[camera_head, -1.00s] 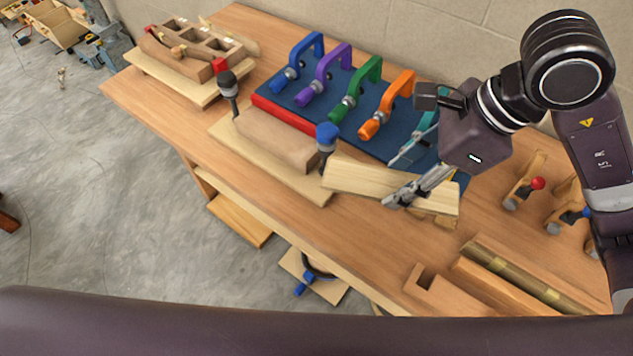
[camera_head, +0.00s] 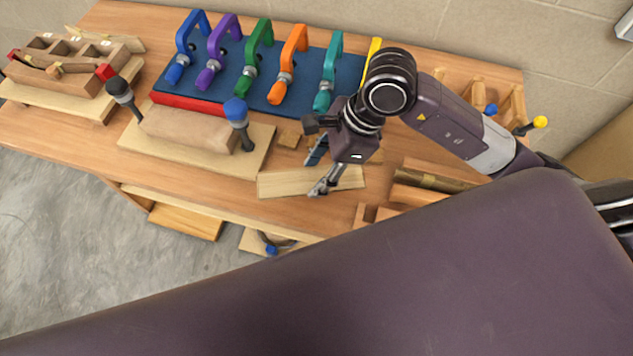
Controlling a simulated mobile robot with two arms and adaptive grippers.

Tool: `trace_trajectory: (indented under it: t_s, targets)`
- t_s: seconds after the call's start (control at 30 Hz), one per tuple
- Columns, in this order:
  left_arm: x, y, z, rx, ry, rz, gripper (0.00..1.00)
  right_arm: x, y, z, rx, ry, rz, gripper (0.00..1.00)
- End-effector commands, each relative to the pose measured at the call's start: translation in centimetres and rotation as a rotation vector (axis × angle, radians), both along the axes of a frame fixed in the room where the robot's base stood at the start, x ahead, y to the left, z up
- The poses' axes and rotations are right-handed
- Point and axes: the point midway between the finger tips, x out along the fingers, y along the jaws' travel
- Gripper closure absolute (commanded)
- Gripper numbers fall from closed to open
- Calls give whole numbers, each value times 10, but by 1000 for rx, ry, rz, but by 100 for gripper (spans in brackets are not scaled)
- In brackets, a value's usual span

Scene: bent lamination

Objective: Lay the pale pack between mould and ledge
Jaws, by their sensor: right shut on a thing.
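The pale pack (camera_head: 285,184) is a flat, light wooden strip near the bench's front edge, just right of the mould's base board. My right gripper (camera_head: 320,180) is shut on it near its middle; one finger shows across its top face. Whether the pack touches the bench is unclear. The mould (camera_head: 185,130) is a tan wooden block with a slightly curved top, on a pale base board (camera_head: 262,150). A black-knobbed post (camera_head: 121,90) and a blue-knobbed post (camera_head: 238,112) stand at its ends. I cannot pick out the ledge for sure. My left gripper is out of view.
Behind the mould, a blue mat (camera_head: 350,75) with a red front strip (camera_head: 185,101) carries several coloured clamps (camera_head: 257,55). A small wooden block (camera_head: 289,138) lies near the gripper. Wooden pieces (camera_head: 430,178) lie right of the pack. A compartmented wooden form (camera_head: 75,70) stands far left.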

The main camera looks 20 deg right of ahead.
Motion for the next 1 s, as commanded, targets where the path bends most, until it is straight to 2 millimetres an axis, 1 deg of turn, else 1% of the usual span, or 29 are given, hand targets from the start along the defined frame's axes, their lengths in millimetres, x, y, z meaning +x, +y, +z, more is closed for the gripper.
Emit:
trace_trajectory:
  t_s: [0.03,0.1,0.33,0.53,0.6,0.77,0.93,0.97,1.0]
  targets:
    - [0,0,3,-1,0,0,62,-2,0,-8,-1,5,-1,83]
    - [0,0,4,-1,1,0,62,-1,0,-18,1,5,-1,83]
    - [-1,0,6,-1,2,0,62,-1,0,-35,-1,2,0,83]
    - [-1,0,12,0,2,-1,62,-1,0,-61,2,2,-1,83]
    - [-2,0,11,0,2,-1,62,0,0,-64,1,0,0,83]
    - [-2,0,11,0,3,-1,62,0,0,-64,1,-1,1,83]
    - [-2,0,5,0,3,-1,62,0,0,-68,0,-1,1,83]
    - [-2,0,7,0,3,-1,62,0,0,-67,0,-1,1,54]
    - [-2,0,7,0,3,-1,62,0,0,-66,0,-1,0,50]
